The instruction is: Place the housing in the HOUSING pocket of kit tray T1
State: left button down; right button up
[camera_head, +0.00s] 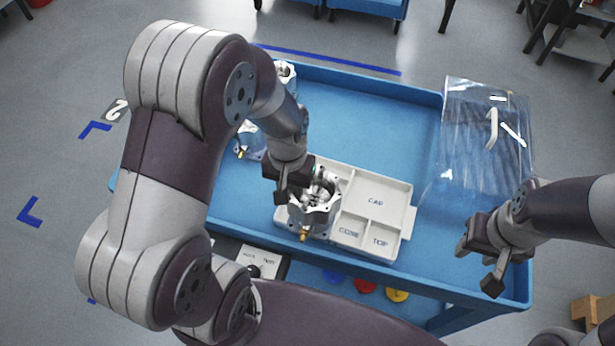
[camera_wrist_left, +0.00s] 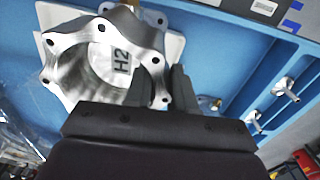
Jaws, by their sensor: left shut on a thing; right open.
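A silvery machined housing (camera_head: 318,212) with a flanged, scalloped rim and a brass fitting is over the left part of the white kit tray (camera_head: 405,192). My left gripper (camera_head: 293,190) is shut on its wall. In the left wrist view the housing (camera_wrist_left: 62,62) shows its open bore marked H2, with the left gripper's fingers (camera_wrist_left: 161,82) at its rim. The housing hides the tray part beneath it; I cannot tell whether it touches the tray floor. Tray compartments marked CAP and TOP look empty. My right gripper (camera_head: 478,265) is open and empty near the table's right front.
The tray stands on a blue rimmed table (camera_head: 385,110). Another housing (camera_head: 250,142) is partly hidden behind my left arm, and one more metal part (camera_head: 286,74) sits at the back left. A clear plastic sheet (camera_head: 482,140) lies at the right. The table's back middle is clear.

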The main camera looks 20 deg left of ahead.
pick_arm(q)
jog(key=w+a+f+p, duration=0.2)
jog(key=w+a+f, duration=0.1)
jog(key=w+f, duration=0.7)
jog(key=shift+w+f, duration=0.15)
jog(key=shift+f, duration=0.15)
jog(key=c, duration=0.9)
grip_release()
jog(key=shift+d, duration=0.1)
jog(key=shift+c, duration=0.2)
pick_arm(e)
jog(key=r, duration=0.1)
jog(key=s+r, duration=0.1)
jog(key=shift+d+r, duration=0.2)
jog(key=shift+r, duration=0.15)
jog(key=shift+w, duration=0.1)
